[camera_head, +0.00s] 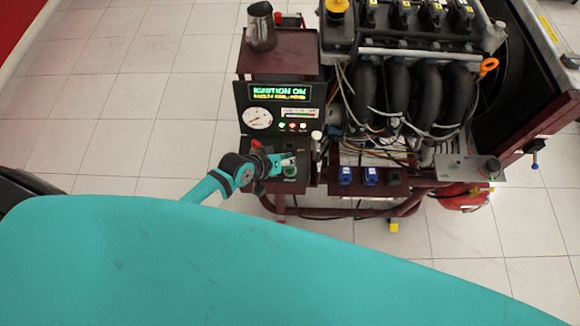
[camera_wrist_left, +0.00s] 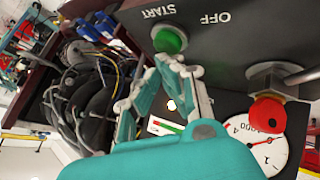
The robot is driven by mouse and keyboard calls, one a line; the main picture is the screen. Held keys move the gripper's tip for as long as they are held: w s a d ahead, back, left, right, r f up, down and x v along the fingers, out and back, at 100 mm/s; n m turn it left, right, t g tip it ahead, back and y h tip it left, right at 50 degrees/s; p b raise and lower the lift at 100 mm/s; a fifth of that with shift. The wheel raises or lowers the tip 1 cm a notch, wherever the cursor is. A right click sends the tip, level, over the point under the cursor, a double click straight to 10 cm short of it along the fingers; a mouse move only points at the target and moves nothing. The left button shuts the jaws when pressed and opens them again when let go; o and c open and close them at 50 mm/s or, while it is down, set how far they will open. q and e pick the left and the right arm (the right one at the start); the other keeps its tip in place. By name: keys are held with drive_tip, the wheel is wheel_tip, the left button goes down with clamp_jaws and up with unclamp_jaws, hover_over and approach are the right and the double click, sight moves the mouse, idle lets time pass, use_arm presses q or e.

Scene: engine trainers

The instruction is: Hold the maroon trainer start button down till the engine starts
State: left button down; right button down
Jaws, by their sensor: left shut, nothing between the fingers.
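The maroon trainer (camera_head: 322,212) carries an engine and a dark control panel. Its green start button (camera_wrist_left: 170,40) sits beside the word START in the left wrist view; in the head view the button (camera_head: 291,170) is partly covered by my gripper. My left gripper (camera_head: 288,161) is over the panel, shut and empty. In the left wrist view its fingertips (camera_wrist_left: 172,62) meet at the edge of the green button; I cannot tell whether they press it. The display (camera_head: 280,92) shows green text reading IGNITION ON, with a blurred yellow line below. My right gripper is not in view.
A red knob (camera_wrist_left: 267,114) and a white gauge (camera_head: 257,118) are close to the gripper. A metal jug (camera_head: 260,27) stands on the trainer's upper shelf. A red extinguisher (camera_head: 461,197) is at the right. The tiled floor at the left is clear.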

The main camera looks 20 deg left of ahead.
use_arm(q)
drive_tip(key=shift+f+b, duration=0.3)
drive_tip(key=shift+f, duration=0.3)
idle(1.5)
drive_tip(key=shift+r, duration=0.1)
idle(1.0)
drive_tip(key=shift+r+p, duration=0.95)
drive_tip(key=shift+p, duration=0.15)
wheel_tip(320, 180, up, 5)
drive_tip(key=p, duration=0.5)
drive_tip(key=shift+r, duration=0.1)
